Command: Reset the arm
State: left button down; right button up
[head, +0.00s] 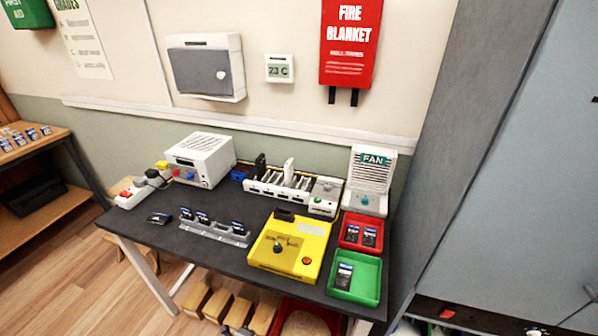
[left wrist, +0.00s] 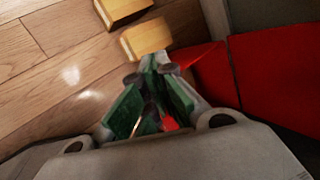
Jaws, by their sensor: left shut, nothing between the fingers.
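My left gripper (left wrist: 155,72) shows in the left wrist view with its green-padded fingers together at the tips and nothing held. It is above the wooden floor (left wrist: 60,60), with wooden blocks (left wrist: 146,39) just beyond the fingertips and a red surface (left wrist: 270,75) to the right. Neither gripper shows clearly in the head view. My right gripper is out of sight.
Wooden blocks (head: 238,312) lie beneath. A grey panel (head: 455,160) stands right.

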pick_arm(q)
jog(key=s+a+f+n+g, duration=0.2)
jog(key=s+a+f+n, duration=0.2)
jog(key=s, duration=0.8)
jog(key=s+a+f+n+g+y+p, duration=0.1)
jog(key=s+a+f+n, duration=0.3)
jog(key=s+n, duration=0.5)
jog(key=s+a+f+n+g+p, duration=0.1)
jog(key=s+a+f+n+g, duration=0.2)
jog(key=s+n, duration=0.4)
jog(key=s+a+f, duration=0.1)
jog(key=s, duration=0.7)
jog(key=shift+s+a+f, duration=0.3)
jog(key=shift+s+a, duration=0.05)
jog(key=shift+s, duration=0.05)
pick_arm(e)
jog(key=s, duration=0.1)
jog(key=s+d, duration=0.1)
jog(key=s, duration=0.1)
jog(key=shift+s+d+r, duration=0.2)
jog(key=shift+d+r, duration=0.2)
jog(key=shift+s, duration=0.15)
